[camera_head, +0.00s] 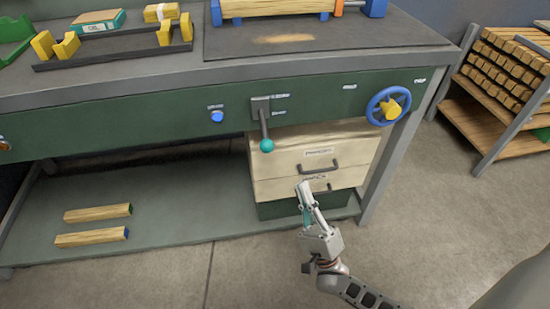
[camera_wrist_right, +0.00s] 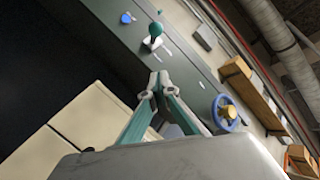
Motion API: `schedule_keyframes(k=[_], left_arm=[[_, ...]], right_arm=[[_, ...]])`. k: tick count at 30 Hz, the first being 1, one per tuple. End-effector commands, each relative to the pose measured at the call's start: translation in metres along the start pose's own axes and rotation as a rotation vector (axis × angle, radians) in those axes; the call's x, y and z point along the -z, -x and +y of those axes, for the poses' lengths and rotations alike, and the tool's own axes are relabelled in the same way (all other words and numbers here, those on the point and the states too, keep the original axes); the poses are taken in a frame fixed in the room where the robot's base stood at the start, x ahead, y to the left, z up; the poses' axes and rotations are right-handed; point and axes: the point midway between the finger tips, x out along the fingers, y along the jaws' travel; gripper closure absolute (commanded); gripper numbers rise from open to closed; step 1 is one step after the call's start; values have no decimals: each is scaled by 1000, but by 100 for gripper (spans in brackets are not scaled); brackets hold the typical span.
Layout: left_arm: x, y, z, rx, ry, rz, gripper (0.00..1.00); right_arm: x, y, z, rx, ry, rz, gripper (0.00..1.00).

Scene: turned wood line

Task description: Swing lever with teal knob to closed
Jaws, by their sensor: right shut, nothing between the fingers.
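The lever (camera_head: 263,120) is on a grey plate on the green front panel of the bench. Its arm hangs down and ends in a teal knob (camera_head: 267,145). In the right wrist view the teal knob (camera_wrist_right: 156,29) shows at the top, beyond the fingertips and apart from them. My right gripper (camera_head: 303,186) is shut and empty, in front of the drawers and below the knob. Its fingertips (camera_wrist_right: 159,82) meet in the right wrist view. The labels by the lever are too small to read. My left gripper is not in view.
A blue handwheel (camera_head: 388,106) with a yellow hub is right of the lever. A blue button (camera_head: 217,116) is to its left. The cream drawer unit (camera_head: 285,165) with dark handles stands below. A shelf rack (camera_head: 482,120) with wood blocks stands at right. Floor in front is clear.

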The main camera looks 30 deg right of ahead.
Motion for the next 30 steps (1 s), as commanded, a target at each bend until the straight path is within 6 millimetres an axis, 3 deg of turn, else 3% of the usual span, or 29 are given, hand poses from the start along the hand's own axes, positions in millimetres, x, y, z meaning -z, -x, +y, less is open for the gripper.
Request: schedule_keyframes(k=[16,30], left_arm=[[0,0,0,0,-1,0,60],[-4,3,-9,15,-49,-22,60]], right_arm=[[2,-6,-1,17,-23,2,100],[2,-91,-4,23,-22,0,100]])
